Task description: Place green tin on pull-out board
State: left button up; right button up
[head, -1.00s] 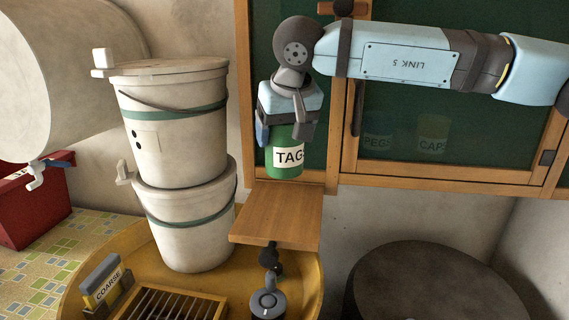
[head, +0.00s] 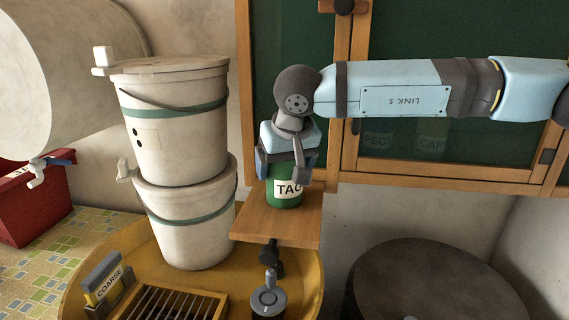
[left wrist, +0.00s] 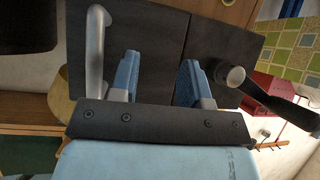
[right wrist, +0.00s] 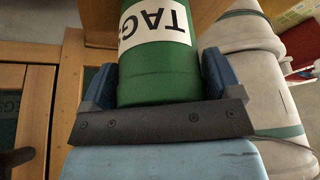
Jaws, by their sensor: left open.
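The green tin (head: 285,197), with a white label reading TAG, is upright at the pull-out board (head: 262,222). Its base appears to be on the board's surface, towards the back; I cannot tell if it bears fully on it. My right gripper (head: 283,172) comes from above with a finger on each side of the tin's upper part, shut on it. In the right wrist view the tin (right wrist: 160,78) fills the space between the fingers. My left gripper (left wrist: 157,78) shows only in the left wrist view, open and empty.
Two stacked white buckets (head: 180,130) stand just left of the board. A yellow tray (head: 85,275) with a slatted rack (head: 170,303) and a COARSE box (head: 104,285) lies below. A glass-fronted cabinet (head: 450,175) is behind, and a dark round drum (head: 440,285) at the right.

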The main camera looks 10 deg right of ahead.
jog(key=shift+o, duration=0.9)
jog(key=shift+r, duration=0.25)
jog(key=v, duration=1.2)
jog(key=shift+b, duration=0.35)
